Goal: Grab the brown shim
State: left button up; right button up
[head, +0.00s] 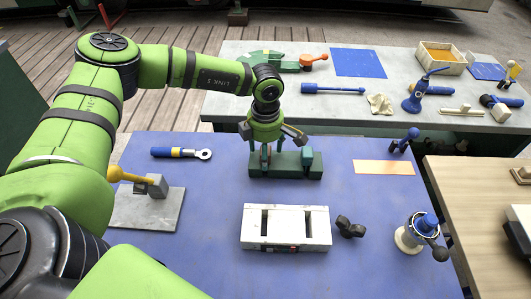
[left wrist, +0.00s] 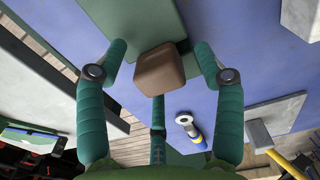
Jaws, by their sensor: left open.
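The brown shim (left wrist: 158,70) is a small block with rounded edges in the left wrist view. It stands between the spread teal fingers of my left gripper (left wrist: 160,52), with clear gaps to the two side fingers. In the head view my left gripper (head: 272,145) points down over a dark green block (head: 300,166) on the blue mat. The gripper hides much of the block's left half, and the shim is hard to make out there. My left gripper is open and empty. My right gripper is in neither view.
A white slotted block (head: 318,226) sits in front of the green block, with a dark knob-like piece (head: 349,228) beside it. A blue-yellow eye-ended tool (head: 182,153) lies at left, above a grey plate (head: 130,215) with a yellow-handled mallet. A grey bench (head: 235,105) with tools stands behind.

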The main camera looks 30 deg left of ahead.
pick_arm(q)
jog(key=c, duration=1.3)
jog(key=shift+c, duration=0.3)
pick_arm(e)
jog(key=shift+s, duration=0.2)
pick_arm(q)
jog(key=shift+r, duration=0.1)
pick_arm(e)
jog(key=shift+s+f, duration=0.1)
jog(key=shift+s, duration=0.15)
